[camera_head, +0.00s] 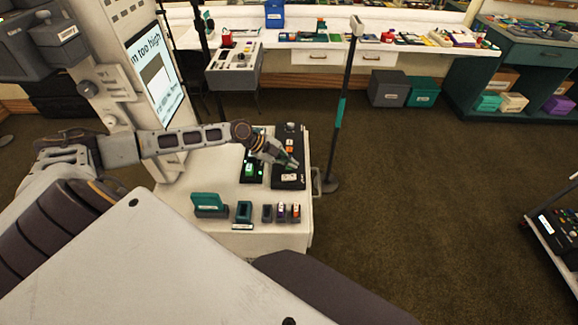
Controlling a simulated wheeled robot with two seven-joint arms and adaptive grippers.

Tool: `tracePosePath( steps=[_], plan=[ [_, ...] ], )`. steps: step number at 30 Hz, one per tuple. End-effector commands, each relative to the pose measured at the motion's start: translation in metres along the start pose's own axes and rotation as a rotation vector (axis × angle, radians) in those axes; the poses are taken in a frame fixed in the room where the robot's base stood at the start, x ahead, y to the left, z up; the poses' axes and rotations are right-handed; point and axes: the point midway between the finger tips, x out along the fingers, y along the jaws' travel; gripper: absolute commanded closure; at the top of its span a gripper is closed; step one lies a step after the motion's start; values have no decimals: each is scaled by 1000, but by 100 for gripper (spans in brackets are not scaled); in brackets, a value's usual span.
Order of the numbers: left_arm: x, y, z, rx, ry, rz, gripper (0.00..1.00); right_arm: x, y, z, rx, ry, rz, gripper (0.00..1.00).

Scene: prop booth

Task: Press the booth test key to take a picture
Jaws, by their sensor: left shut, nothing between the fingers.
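My left arm reaches in from the left over a white cart top (180,197). My left gripper (290,163) is shut and empty. Its tips are over a black control panel (290,182) at the right side of the cart top. The panel has small orange keys (290,143) toward its far end and a light label near its front. I cannot tell which key is the test key, or whether the fingertips touch the panel. A second dark unit with a lit green part (249,170) stands just left of it. My right gripper is not in view.
A screen (155,75) reading "m too high" stands behind the arm. Teal holders (210,205) and several small blocks (281,212) stand at the cart's front. A dark pole (343,110) rises just right of the cart. Open carpet lies to the right.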

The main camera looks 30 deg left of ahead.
Motion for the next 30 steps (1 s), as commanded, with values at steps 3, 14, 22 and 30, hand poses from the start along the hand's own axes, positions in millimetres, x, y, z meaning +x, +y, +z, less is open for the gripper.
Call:
tracePosePath(
  steps=[3, 14, 22, 30],
  plan=[
    [-3, -2, -2, 0, 0, 1, 100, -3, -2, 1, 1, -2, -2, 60],
    [-11, -8, -8, 0, 0, 0, 100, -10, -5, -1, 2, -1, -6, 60],
    [-11, -8, -8, 0, 0, 0, 100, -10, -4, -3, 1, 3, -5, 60],
    [-15, -11, -10, 0, 0, 0, 100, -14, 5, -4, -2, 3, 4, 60]
  ],
)
